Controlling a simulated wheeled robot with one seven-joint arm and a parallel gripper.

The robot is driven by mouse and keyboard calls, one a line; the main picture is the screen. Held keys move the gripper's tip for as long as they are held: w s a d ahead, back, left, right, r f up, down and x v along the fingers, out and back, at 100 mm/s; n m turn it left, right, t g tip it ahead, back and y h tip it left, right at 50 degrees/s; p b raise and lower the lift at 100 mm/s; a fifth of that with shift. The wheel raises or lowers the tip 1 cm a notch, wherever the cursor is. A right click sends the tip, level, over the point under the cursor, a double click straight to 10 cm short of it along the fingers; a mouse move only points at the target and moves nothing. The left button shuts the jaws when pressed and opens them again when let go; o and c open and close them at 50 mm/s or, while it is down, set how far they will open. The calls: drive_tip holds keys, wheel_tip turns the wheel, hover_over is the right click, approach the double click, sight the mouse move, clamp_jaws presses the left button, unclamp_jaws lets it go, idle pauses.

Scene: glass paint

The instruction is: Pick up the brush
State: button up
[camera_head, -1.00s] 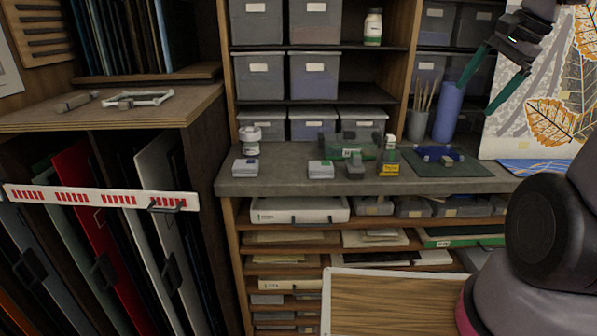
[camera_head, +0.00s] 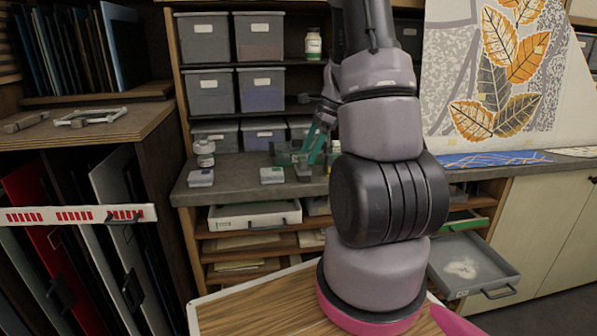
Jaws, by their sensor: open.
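My gripper (camera_head: 311,150) shows its teal fingers just left of my arm in the head view, low over the grey counter (camera_head: 235,170). Its fingers are open and angled downward, beside a greenish clear container (camera_head: 288,153). My arm covers much of the gripper and the counter behind it. I cannot make out the brush; the cup of brushes seen earlier is hidden behind my arm. I see nothing held between the fingers.
A white jar (camera_head: 204,152) and small boxes (camera_head: 200,178) (camera_head: 272,175) stand on the counter. Grey bins (camera_head: 204,38) fill the shelves behind. A leaf painting (camera_head: 500,75) stands at the right. A grey drawer (camera_head: 500,285) sticks out below.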

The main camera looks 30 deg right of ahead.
sight(303, 166)
drive_tip(key=x, duration=0.6)
drive_tip(key=shift+d, duration=0.1)
drive_tip(key=c, duration=1.2)
drive_tip(key=shift+r, duration=5.05)
